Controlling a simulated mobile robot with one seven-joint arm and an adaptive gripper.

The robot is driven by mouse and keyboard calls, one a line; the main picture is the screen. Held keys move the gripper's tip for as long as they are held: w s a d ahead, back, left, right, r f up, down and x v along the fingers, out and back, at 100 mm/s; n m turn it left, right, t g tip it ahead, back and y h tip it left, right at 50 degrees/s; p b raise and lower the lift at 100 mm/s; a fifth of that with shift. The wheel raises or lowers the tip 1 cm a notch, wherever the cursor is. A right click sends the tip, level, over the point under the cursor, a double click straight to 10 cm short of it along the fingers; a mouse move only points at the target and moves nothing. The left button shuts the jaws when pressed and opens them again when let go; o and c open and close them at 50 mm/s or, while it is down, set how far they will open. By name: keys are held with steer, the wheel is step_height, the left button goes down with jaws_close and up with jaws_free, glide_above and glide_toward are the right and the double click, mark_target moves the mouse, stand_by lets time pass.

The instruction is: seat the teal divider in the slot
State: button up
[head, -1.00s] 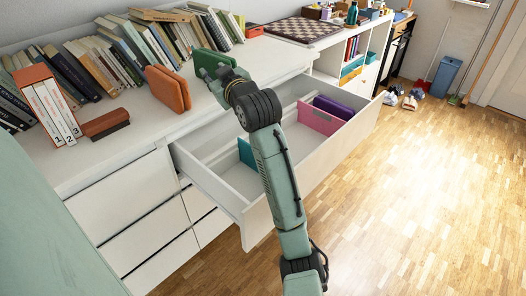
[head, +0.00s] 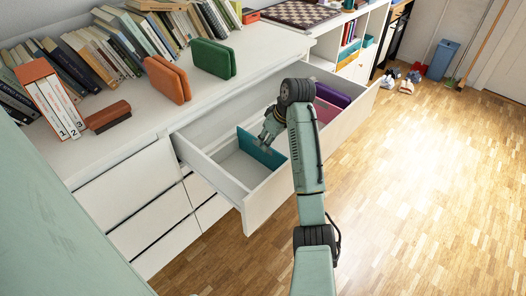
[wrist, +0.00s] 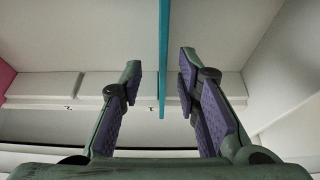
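The teal divider (head: 258,150) stands upright in the near left part of the open white drawer (head: 222,178). My gripper (head: 268,130) is down in the drawer at the divider, and my arm hides part of that area. In the wrist view the divider (wrist: 164,50) is a thin teal strip running between the two fingers of my gripper (wrist: 160,75). The fingers are apart, with a visible gap on each side of the strip. I cannot make out the slot clearly.
Pink (head: 325,111) and purple (head: 333,95) dividers stand farther right in the drawer. On the dresser top are a green case (head: 212,59), an orange case (head: 167,80) and many books.

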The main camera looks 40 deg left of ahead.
mark_target(263, 154)
steer(key=p+x, duration=0.1)
steer(key=x, duration=0.3)
steer(key=shift+s+a+f, duration=0.15)
steer(key=shift+a+f, duration=0.1)
steer(key=shift+a, duration=0.05)
jaws_close()
stand_by(0.4)
